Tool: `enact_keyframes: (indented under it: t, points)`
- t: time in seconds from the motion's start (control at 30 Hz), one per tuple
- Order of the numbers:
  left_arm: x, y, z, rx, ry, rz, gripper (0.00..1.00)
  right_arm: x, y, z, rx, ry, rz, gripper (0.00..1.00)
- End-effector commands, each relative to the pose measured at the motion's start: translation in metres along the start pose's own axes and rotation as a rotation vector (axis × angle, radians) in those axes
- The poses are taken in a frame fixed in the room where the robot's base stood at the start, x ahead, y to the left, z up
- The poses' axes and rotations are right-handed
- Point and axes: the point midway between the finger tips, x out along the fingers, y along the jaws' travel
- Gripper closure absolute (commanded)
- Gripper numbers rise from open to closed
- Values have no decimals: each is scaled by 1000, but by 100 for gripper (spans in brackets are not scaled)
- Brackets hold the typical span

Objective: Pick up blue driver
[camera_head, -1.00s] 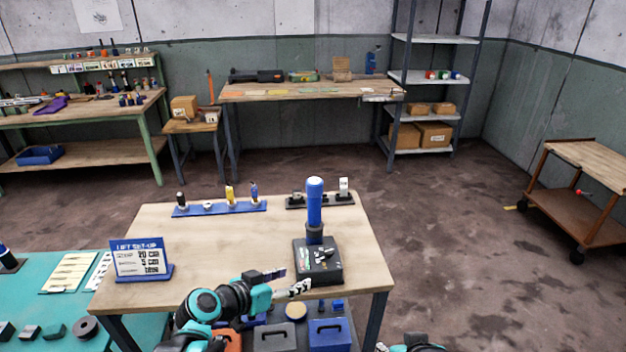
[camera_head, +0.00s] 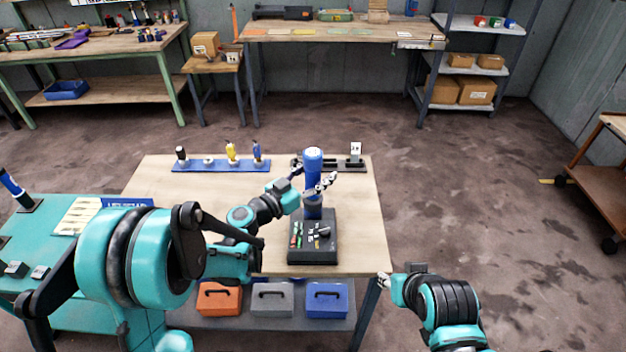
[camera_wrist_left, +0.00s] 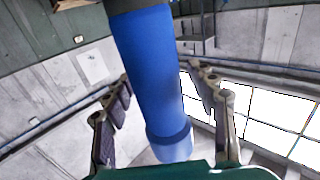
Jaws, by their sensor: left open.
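A tall blue cylinder (camera_head: 313,160), which looks like the blue driver, stands upright on a black base (camera_head: 313,252) near the right side of the table. My left gripper (camera_head: 305,188) is open at the cylinder, with one finger on either side of it. In the left wrist view the blue cylinder (camera_wrist_left: 152,70) runs between the two spread fingers (camera_wrist_left: 158,88), with gaps beside both. A small blue-handled tool (camera_head: 257,153) stands in the blue rack (camera_head: 220,166) at the back. My right gripper (camera_head: 385,283) is low at the table's right corner, and its jaws are unclear.
A dark rack with a white card (camera_head: 355,152) stands just behind the cylinder. Orange (camera_head: 218,300), grey (camera_head: 272,299) and blue (camera_head: 327,299) toolboxes sit on the lower shelf. The tabletop's left part (camera_head: 150,185) is bare.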

Motion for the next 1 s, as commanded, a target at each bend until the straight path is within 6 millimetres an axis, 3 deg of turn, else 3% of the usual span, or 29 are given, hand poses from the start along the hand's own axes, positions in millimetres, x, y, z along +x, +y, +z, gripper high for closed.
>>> enact_keyframes:
  t: [0.13, 0.37, 0.47, 0.6, 1.0]
  points:
    - [16, 0, 1, 0, 0, 1, 43, 4, 0, 2, 0, 0, 0, 60]
    - [18, 0, 0, 0, 0, -1, 43, 3, 0, 2, 0, 0, 0, 60]
    - [18, 0, 0, 0, 0, 0, 64, 3, 0, 2, 0, 0, 0, 60]
    - [18, 0, 0, 0, -1, 0, 100, 3, 0, 2, 0, 0, 0, 60]
    - [18, 0, 0, -1, 0, 0, 100, 3, 0, 2, 0, 0, 0, 60]
